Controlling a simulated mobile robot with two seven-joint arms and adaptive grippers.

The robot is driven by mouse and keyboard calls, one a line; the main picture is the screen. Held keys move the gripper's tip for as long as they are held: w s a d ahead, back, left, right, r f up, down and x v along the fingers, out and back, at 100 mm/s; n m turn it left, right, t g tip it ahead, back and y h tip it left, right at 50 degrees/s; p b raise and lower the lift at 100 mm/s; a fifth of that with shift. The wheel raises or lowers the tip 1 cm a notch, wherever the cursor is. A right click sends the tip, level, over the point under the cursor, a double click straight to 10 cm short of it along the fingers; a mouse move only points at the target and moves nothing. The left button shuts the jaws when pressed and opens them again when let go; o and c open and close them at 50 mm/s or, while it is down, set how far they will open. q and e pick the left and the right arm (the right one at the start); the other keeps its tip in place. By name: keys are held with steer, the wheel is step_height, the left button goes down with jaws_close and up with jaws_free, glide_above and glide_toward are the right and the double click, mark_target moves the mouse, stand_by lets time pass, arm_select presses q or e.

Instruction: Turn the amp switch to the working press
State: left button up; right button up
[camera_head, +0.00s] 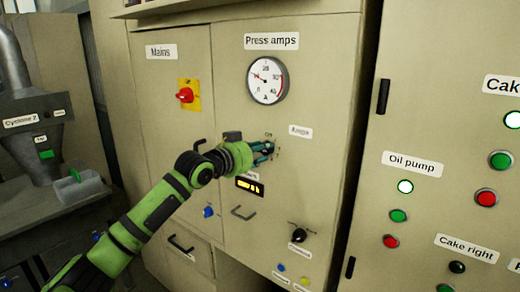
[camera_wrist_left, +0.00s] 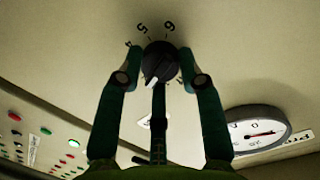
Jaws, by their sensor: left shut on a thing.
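The amp switch (camera_wrist_left: 160,60) is a round black knob with a white pointer mark, on the beige panel. In the left wrist view the mark points down and slightly left; numerals 4, 5 and 6 show around its upper side, while others are hidden or unclear. My left gripper (camera_head: 264,150) is at the panel beside the "Amps" label (camera_head: 300,131), its fingers (camera_wrist_left: 160,68) shut on the knob from both sides. In the head view the gripper hides the knob. The "Press amps" gauge (camera_head: 266,80) is above; its needle points to the upper left. My right gripper is not in view.
A red mains switch (camera_head: 186,95) is at the left. Another black knob (camera_head: 298,235) is lower right. The cabinet with buttons (camera_head: 398,215) stands at the right.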

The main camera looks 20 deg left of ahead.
arm_select(q)
steer(key=shift+f, duration=0.15)
stand_by(0.4)
steer(key=o, duration=1.1)
steer(key=shift+o, duration=0.2)
steer(key=v, duration=1.2)
